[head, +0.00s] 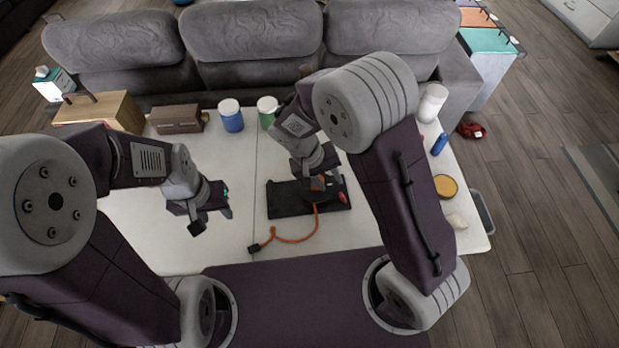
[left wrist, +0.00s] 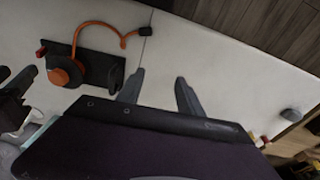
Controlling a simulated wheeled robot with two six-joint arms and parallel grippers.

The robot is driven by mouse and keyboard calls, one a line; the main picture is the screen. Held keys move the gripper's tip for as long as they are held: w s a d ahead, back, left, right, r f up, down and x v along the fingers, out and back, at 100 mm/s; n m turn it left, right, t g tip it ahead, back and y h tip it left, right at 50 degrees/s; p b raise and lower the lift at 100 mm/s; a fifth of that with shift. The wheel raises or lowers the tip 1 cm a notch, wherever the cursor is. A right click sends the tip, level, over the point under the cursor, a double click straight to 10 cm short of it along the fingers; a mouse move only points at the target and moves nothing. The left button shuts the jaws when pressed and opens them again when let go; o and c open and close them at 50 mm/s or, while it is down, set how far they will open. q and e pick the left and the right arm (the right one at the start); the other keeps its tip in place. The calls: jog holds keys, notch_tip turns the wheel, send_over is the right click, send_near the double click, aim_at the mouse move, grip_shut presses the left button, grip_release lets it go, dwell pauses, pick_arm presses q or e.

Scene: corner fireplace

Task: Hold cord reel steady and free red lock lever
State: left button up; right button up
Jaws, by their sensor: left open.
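The cord reel is a black base (head: 285,199) with an orange hub (left wrist: 58,77), lying on the white table. Its orange cord (head: 296,239) curls to a black plug (head: 254,248). A small red piece, which looks like the lock lever (left wrist: 41,50), shows at one end of the base in the left wrist view. My right gripper (head: 318,184) is low over the reel and hides part of it; contact and jaw opening are unclear. My left gripper (head: 211,216) is open and empty, left of the reel; its spread fingers show in the left wrist view (left wrist: 160,92).
Along the table's back stand a wooden box (head: 115,110), a brown box (head: 176,119), a blue jar (head: 231,118) and a green jar (head: 267,109). A white bottle (head: 432,103), blue cylinder (head: 439,144) and yellow-topped tin (head: 446,186) are on the right. The table's left is mostly clear.

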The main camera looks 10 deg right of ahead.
pick_arm(q)
jog(key=n+g, duration=0.1)
jog(key=n, duration=0.1)
send_over(272, 202)
notch_tip(272, 202, down, 8)
jog(key=shift+w+r, duration=0.15)
jog(key=shift+r, duration=0.1)
jog(key=shift+d, duration=0.1)
jog(key=shift+s+f, duration=0.1)
jog(key=shift+s, duration=0.15)
notch_tip(272, 202, down, 9)
jog(key=shift+w+r, duration=0.1)
pick_arm(e)
jog(key=shift+w+d+f, duration=0.1)
jog(key=shift+w+f, duration=0.05)
jog(key=shift+w, duration=0.15)
